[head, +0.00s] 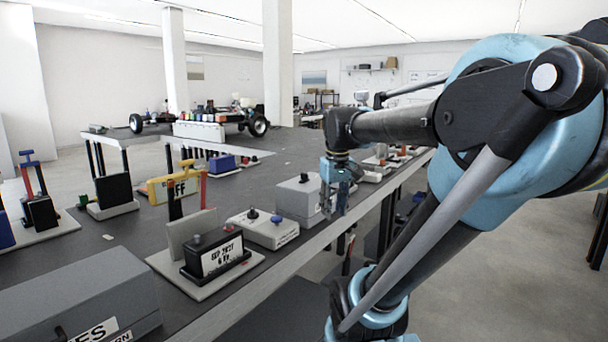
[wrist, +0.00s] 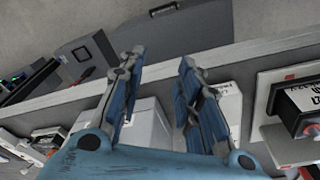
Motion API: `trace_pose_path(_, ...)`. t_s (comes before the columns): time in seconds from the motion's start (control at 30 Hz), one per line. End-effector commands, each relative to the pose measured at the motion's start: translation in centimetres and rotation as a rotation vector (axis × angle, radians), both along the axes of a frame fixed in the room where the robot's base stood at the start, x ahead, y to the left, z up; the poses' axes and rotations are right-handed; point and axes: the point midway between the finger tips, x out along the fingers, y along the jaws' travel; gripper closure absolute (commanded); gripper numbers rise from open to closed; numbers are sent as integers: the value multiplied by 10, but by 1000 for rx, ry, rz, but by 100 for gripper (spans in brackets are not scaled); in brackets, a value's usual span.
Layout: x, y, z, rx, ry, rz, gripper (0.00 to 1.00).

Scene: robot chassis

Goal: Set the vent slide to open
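I cannot pick out for certain which device carries the vent slide. My gripper (head: 338,188) hangs over the bench's front edge, beside a grey box (head: 294,200) with a dark knob on top. In the wrist view my gripper (wrist: 160,68) has its two blue fingers well apart, open with nothing between the tips. The grey box also shows in the wrist view (wrist: 150,125), partly hidden behind the fingers. A low white box (head: 262,230) with a black knob and a blue knob stands to the left of the grey box.
A large grey case (head: 75,305) fills the near left. Behind are a yellow "OFF" device (head: 172,186) and a blue box (head: 222,163). Open floor (head: 510,260) lies right of the bench.

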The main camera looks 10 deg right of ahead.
Motion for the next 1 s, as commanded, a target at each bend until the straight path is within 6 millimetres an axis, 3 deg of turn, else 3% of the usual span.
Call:
trace_pose_path(0.2, 59, 9, 62, -12, 28, 118, 68)
trace_pose_path(0.5, 139, 25, 131, -27, 66, 280, 68)
trace_pose_path(0.8, 217, 44, 183, -36, 102, 442, 68)
trace_pose_path(1.0, 254, 55, 202, -39, 120, 521, 68)
